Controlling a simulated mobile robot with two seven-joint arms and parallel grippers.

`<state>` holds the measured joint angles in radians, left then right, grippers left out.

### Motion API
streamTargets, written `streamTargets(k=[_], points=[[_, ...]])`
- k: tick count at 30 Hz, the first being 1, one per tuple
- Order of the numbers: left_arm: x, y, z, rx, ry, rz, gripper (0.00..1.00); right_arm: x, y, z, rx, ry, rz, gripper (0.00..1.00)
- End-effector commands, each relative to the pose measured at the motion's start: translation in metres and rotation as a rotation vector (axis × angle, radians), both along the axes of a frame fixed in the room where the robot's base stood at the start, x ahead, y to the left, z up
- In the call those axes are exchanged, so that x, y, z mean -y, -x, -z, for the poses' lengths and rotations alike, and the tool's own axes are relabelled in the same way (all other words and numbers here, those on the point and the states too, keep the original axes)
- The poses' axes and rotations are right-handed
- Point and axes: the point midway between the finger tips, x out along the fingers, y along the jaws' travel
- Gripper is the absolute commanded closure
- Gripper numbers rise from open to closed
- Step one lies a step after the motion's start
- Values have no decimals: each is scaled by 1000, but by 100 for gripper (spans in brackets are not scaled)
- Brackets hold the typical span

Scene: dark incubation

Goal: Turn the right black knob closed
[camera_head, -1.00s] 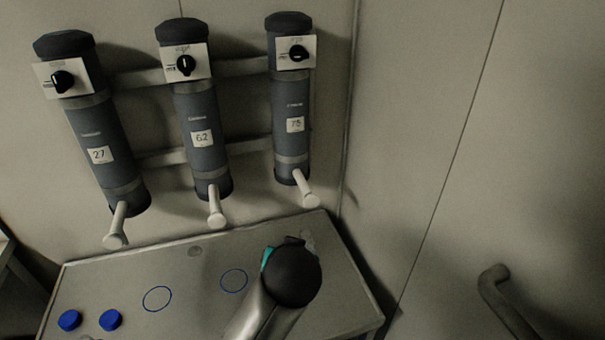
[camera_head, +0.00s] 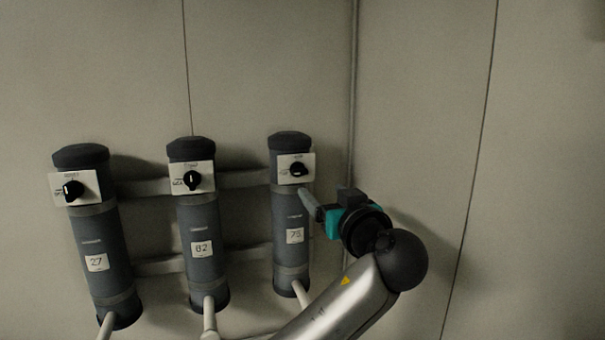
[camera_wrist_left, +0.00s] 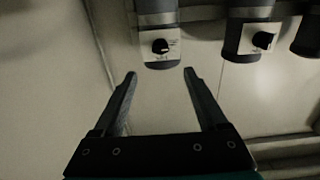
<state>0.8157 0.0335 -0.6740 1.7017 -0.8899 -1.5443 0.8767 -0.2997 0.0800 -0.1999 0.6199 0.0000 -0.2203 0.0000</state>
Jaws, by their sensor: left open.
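The right black knob (camera_head: 298,169) sits on a white plate on the rightmost grey cylinder (camera_head: 288,220), labelled 75. Its grip lies about sideways. My left gripper (camera_head: 308,204) is just below and to the right of this knob, with its arm coming from below. In the left wrist view the fingers (camera_wrist_left: 160,73) are spread and empty. The same knob (camera_wrist_left: 160,46) shows there beyond the fingertips, about midway between them, apart from both. The middle knob (camera_head: 193,180) has its grip upright; it also shows in the left wrist view (camera_wrist_left: 262,40). My right gripper is out of view.
The left cylinder (camera_head: 101,250), labelled 27, and the middle cylinder (camera_head: 202,240) hang on rails (camera_head: 148,187) on the wall. The left knob (camera_head: 73,190) is on the left one. A wall corner (camera_head: 352,110) stands close right of the right cylinder.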

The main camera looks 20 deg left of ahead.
Motion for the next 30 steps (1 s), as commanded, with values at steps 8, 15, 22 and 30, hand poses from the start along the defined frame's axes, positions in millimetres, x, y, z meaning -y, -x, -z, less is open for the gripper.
streamTargets(k=[8,15,22,30], points=[[-33,-45,-3,-2,-2,-5,25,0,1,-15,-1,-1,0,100],[-53,-77,-2,-3,-2,-4,25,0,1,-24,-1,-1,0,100],[-67,-98,-1,-3,-2,-1,25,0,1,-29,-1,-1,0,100],[-74,-108,0,-3,1,0,25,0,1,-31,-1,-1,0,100]])
